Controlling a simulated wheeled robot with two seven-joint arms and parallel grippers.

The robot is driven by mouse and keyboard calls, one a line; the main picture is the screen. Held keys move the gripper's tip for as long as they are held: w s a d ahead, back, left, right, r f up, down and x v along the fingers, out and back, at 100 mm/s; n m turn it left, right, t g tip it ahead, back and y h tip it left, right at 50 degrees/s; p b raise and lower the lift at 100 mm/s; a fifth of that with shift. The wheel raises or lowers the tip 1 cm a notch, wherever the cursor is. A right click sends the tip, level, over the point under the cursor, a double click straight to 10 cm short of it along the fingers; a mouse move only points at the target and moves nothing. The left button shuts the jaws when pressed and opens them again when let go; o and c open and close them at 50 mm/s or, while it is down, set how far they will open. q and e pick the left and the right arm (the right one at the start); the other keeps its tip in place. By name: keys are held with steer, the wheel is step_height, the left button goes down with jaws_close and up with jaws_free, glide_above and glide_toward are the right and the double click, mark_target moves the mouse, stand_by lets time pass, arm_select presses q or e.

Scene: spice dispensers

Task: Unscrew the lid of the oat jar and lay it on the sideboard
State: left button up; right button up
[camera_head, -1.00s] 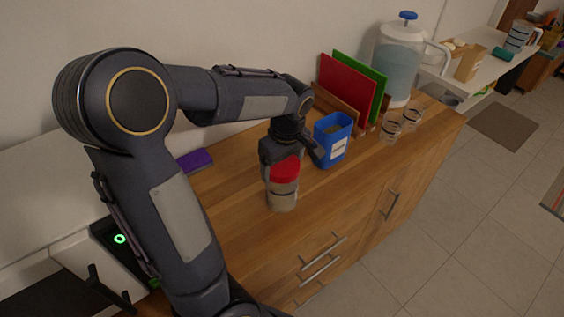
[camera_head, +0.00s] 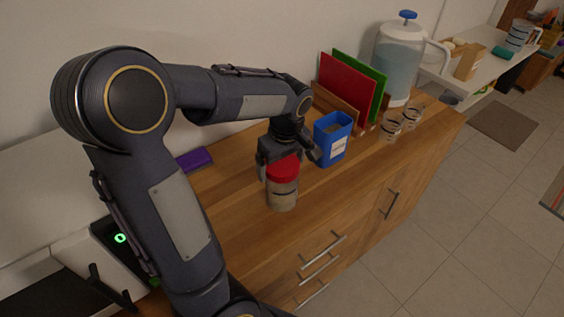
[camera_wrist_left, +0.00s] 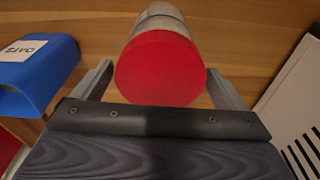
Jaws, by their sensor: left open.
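The oat jar (camera_head: 283,194) is a clear jar with pale contents, upright on the wooden sideboard (camera_head: 240,217). Its red lid (camera_head: 283,169) is on top of it. My left gripper (camera_head: 288,158) is just above and behind the jar in the head view, pointing down. In the left wrist view the red lid (camera_wrist_left: 160,68) lies between the two fingers of the left gripper (camera_wrist_left: 160,82), with a gap on each side. The left gripper is open. My right gripper is not in view.
A blue container (camera_head: 331,142) labelled OATS stands close to the gripper. Red (camera_head: 346,90) and green boards, two glasses and a water dispenser (camera_head: 400,65) stand further right. A purple item (camera_head: 195,159) lies behind my arm. The sideboard front is clear.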

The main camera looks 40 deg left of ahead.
arm_select(q)
steer(key=m, duration=0.6)
steer(key=shift+t+h, duration=0.3)
steer(key=m+p, duration=0.1)
steer(key=m, duration=0.5)
steer(key=shift+m+h, duration=0.3)
steer(key=shift+m, duration=0.1)
steer(key=m, duration=0.5)
steer(key=shift+m+h, duration=0.4)
steer(key=m, duration=0.6)
steer(key=shift+h, duration=0.3)
steer(key=c, duration=0.8)
steer(key=n, duration=0.7)
steer(key=shift+y+p, duration=0.4)
steer(key=shift+c, duration=0.2)
steer(key=shift+n, duration=1.1)
